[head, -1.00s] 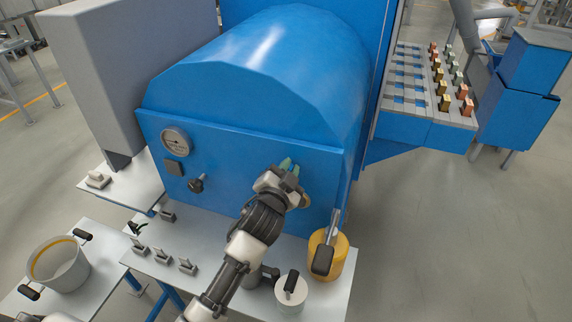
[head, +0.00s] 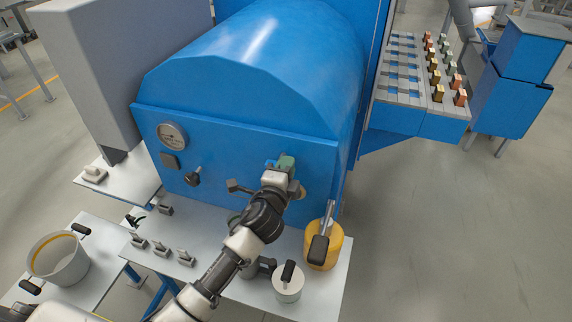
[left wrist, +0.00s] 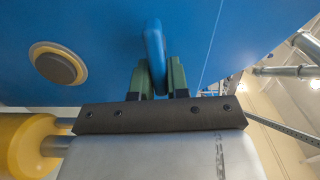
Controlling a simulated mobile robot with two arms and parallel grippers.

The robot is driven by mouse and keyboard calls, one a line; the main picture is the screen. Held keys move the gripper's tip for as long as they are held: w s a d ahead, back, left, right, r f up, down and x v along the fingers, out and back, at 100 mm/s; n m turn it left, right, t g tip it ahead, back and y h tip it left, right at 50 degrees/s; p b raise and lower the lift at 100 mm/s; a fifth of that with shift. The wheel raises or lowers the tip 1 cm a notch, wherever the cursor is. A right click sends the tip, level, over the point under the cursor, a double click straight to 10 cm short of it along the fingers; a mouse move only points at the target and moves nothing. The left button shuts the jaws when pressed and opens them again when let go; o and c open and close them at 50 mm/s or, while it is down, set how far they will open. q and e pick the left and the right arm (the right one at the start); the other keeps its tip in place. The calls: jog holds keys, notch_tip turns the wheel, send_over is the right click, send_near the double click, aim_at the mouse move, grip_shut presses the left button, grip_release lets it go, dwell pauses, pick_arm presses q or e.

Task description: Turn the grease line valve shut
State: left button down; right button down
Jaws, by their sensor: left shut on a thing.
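A blue handle (left wrist: 154,42) stands out from the blue panel in the left wrist view, and I take it to be the grease line valve's. My left gripper (left wrist: 160,75) is shut on it, with a green fingertip on each side. In the head view my left gripper (head: 284,162) is at the right part of the machine's front panel (head: 225,160). There the wrist and fingers hide most of the handle, with a small blue part (head: 270,162) showing at the fingertips. My right gripper is in neither view.
A round beige fitting (left wrist: 58,65) sits on the panel near the handle. A yellow can (head: 325,248) with a dark-gripped handle and a white pot (head: 288,285) stand on the bench below. A gauge (head: 172,135) and black knob (head: 192,178) are farther left on the panel.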

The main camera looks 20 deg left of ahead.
pick_arm(q)
jog(key=shift+f+m, duration=0.1)
jog(key=shift+m, duration=0.4)
jog(key=c, duration=1.1)
grip_release()
jog(key=shift+c, duration=0.2)
jog(key=s+b, duration=0.2)
jog(key=s, duration=0.8)
jog(key=shift+s+a, duration=0.2)
jog(key=shift+s, duration=0.2)
